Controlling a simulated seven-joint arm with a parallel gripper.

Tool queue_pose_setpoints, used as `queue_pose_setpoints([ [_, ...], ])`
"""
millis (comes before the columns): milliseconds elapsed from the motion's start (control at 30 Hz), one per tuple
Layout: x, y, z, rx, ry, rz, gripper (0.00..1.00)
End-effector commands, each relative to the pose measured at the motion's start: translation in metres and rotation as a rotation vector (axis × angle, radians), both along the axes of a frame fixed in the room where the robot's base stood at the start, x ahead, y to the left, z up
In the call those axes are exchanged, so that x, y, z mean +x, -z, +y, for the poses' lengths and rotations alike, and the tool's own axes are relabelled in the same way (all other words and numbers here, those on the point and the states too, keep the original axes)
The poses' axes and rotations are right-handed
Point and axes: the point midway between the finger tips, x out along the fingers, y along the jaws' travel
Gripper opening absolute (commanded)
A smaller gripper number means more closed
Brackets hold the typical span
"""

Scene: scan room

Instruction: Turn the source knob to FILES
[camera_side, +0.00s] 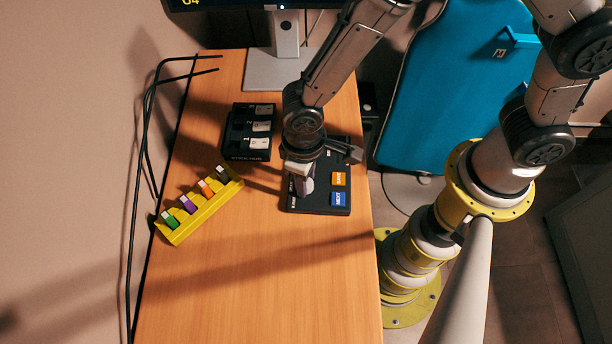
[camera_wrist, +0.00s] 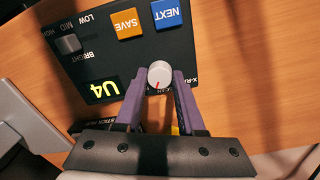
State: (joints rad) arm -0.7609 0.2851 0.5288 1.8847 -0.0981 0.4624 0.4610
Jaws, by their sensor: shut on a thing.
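The source knob (camera_wrist: 160,74) is a round pale knob on the black control panel (camera_wrist: 95,50). In the wrist view its red mark points down toward my gripper's palm. My gripper (camera_wrist: 160,80) has its purple fingers shut on the knob, one on each side. In the side view my gripper (camera_side: 302,185) reaches down onto the left part of the panel (camera_side: 318,206) and hides the knob. A partly covered label starting with X-RA lies right of the knob in the wrist view. No FILES label can be read.
The panel carries an orange SAVE button (camera_side: 338,179), a blue NEXT button (camera_side: 338,199) and a brightness slider (camera_wrist: 68,43). A black stick hub (camera_side: 248,132) and a yellow rack with coloured sticks (camera_side: 205,212) stand left. The front desk (camera_side: 265,290) is clear.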

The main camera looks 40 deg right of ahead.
Motion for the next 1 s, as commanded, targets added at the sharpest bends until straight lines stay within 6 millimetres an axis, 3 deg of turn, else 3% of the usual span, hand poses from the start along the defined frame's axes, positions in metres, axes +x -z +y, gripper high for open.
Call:
queue_pose_setpoints([
  [433, 0.0016, -0.0015, 0.0009, 0.003, 0.291, -0.003, 0.00],
  [1000, 0.0015, -0.0014, 0.0009, 0.003, 0.364, -0.002, 0.00],
])
